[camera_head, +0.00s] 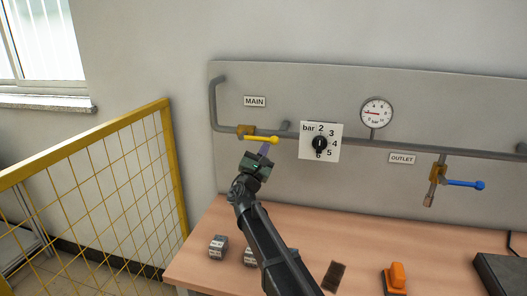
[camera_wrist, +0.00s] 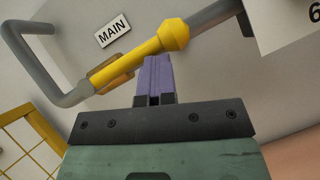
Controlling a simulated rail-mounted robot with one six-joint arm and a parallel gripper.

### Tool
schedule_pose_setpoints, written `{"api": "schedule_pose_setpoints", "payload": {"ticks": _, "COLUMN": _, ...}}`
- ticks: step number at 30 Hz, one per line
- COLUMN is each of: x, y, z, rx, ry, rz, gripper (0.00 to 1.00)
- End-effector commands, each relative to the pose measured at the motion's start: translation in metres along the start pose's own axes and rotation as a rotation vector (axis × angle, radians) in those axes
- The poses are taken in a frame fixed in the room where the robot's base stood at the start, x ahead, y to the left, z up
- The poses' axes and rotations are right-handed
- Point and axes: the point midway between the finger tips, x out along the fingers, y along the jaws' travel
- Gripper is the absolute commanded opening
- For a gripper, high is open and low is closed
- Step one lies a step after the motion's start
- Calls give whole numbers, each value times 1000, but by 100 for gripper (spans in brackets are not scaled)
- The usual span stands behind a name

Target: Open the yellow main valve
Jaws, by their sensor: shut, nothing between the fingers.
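The yellow main valve handle (camera_head: 262,139) lies along the grey pipe below the MAIN label (camera_head: 255,101). Its brass body (camera_head: 245,131) is at the handle's left end, and its round knob is at the right. In the wrist view the yellow handle (camera_wrist: 145,52) runs from lower left to the knob at upper right. My gripper (camera_head: 264,149) is just below the handle in the head view. Its purple fingers (camera_wrist: 155,77) are shut together with nothing between them, close to the handle. Whether they touch it I cannot tell.
A pressure knob plate (camera_head: 332,150) is right of the valve, with a gauge (camera_head: 376,112) beyond. A blue outlet handle (camera_head: 466,184) is farther right. Grey blocks (camera_head: 218,247) and an orange switch (camera_head: 397,275) are on the table (camera_head: 350,245). A yellow fence (camera_head: 160,106) stands left.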

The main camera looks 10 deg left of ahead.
Motion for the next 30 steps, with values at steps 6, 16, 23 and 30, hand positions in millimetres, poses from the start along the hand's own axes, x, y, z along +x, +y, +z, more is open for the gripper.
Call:
{"api": "schedule_pose_setpoints", "payload": {"ticks": 6, "x": 4, "y": 1, "z": 1, "rx": -6, "ry": -5, "rz": 2, "gripper": 0}}
{"api": "schedule_pose_setpoints", "payload": {"ticks": 16, "x": -14, "y": -11, "z": -19, "rx": -6, "ry": -4, "rz": 0, "gripper": 0}}
{"api": "schedule_pose_setpoints", "payload": {"ticks": 23, "x": -60, "y": -27, "z": -31, "rx": -5, "ry": -2, "rz": -3, "gripper": 0}}
{"api": "schedule_pose_setpoints", "payload": {"ticks": 30, "x": -112, "y": -36, "z": -29, "rx": -5, "ry": -2, "rz": -2, "gripper": 0}}
